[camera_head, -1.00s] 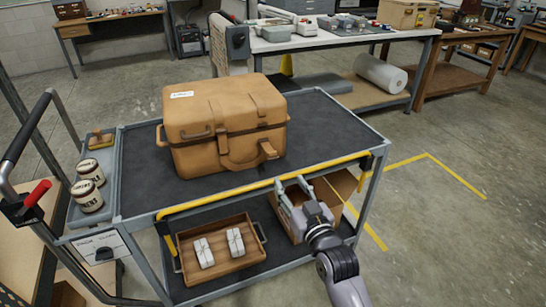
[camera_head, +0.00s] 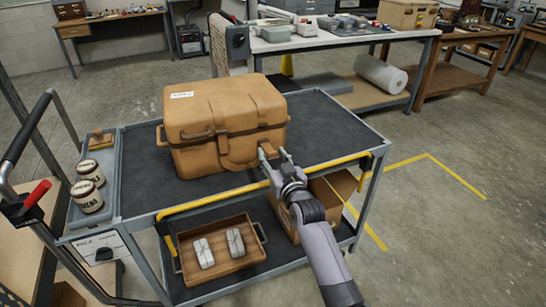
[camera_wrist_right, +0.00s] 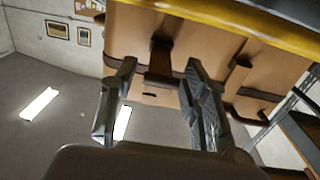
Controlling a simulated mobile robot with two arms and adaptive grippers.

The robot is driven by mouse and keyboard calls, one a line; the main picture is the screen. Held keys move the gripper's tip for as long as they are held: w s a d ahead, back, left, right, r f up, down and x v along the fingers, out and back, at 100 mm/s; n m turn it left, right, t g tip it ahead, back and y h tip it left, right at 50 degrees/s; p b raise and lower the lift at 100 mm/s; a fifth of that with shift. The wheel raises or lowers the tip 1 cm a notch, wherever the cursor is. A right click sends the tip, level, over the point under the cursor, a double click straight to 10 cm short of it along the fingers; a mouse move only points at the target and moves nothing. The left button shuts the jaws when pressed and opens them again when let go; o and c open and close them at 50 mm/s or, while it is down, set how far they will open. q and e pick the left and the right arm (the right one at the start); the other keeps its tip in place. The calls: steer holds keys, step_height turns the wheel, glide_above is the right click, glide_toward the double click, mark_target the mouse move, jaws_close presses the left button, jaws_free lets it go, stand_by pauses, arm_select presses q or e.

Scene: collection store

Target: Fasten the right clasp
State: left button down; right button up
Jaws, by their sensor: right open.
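The tan case (camera_head: 225,110) stands upright on the cart's dark top with its lid down. A dark brown strap-like clasp (camera_wrist_right: 161,58) shows on the case in the right wrist view, between the spread fingers. Whether it is fastened I cannot tell. My right gripper (camera_head: 273,154) is open at the case's front right part and hides some of that side in the head view. Its two fingers also show apart in the right wrist view (camera_wrist_right: 160,72), with no grip on anything. My left gripper is out of view.
The cart has a yellow front rail (camera_head: 200,206). Its lower shelf holds a brown tray (camera_head: 252,263) with two pale wrapped blocks and a cardboard box (camera_head: 335,192). Two jars (camera_head: 88,182) stand at the left end. The top right of the case is clear.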

steer(key=shift+c, duration=0.2)
jaws_close()
stand_by(0.3)
